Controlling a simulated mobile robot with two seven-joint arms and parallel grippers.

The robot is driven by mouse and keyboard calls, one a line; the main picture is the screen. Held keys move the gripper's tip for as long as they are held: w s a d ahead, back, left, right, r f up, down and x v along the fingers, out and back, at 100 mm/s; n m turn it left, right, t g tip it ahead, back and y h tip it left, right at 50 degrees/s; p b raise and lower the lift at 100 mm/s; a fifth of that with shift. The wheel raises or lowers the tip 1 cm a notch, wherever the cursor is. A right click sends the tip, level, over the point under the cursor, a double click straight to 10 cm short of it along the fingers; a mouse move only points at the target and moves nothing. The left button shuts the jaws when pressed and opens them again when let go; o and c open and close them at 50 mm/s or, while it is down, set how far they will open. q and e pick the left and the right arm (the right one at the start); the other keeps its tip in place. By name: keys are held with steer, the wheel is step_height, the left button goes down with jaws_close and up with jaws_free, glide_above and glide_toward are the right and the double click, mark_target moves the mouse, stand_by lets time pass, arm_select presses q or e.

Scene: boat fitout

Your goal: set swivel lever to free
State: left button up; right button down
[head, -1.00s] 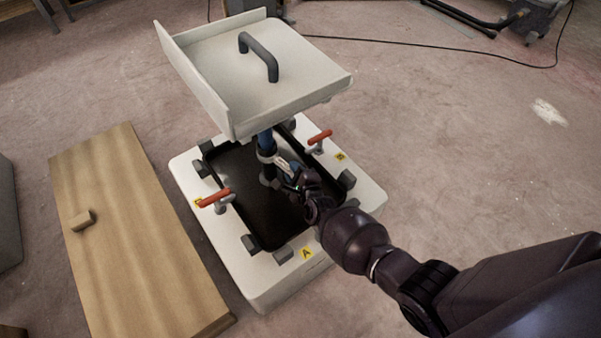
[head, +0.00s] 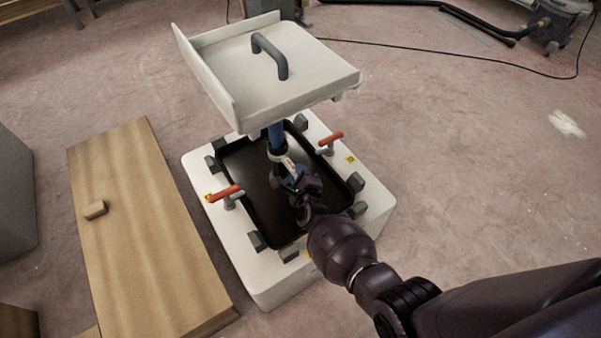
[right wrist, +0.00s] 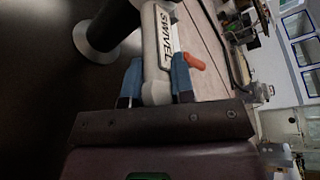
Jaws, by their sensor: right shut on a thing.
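The swivel lever (right wrist: 157,52) is a pale lever with a "SWIVEL" label in the right wrist view. It reaches out from the dark post under the seat, and it also shows small in the head view (head: 287,163). My right gripper (right wrist: 157,85) has its blue fingers on either side of the lever's end and is shut on it. In the head view my right gripper (head: 296,177) is at the post, below the seat (head: 310,75). The label's other markings cannot be read. My left gripper is not in view.
The white base box (head: 265,275) has a black recess, several grey blocks and two red-handled clamps, one left (head: 225,193) and one right (head: 331,139). A wooden board (head: 150,240) lies to the left. Floor on the right is open, with a cable behind.

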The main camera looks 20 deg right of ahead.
steer(key=shift+w+a+r, duration=0.2)
steer(key=shift+w+r, duration=0.25)
steer(key=shift+r, duration=0.15)
steer(key=c, duration=1.1)
jaws_free()
steer(key=shift+a+f, duration=0.1)
steer(key=shift+f, duration=0.05)
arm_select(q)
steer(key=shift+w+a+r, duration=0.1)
arm_select(e)
steer(key=shift+o, duration=0.6)
steer(key=shift+s+f, duration=0.15)
steer(key=shift+f, duration=0.05)
steer(key=shift+s, duration=0.15)
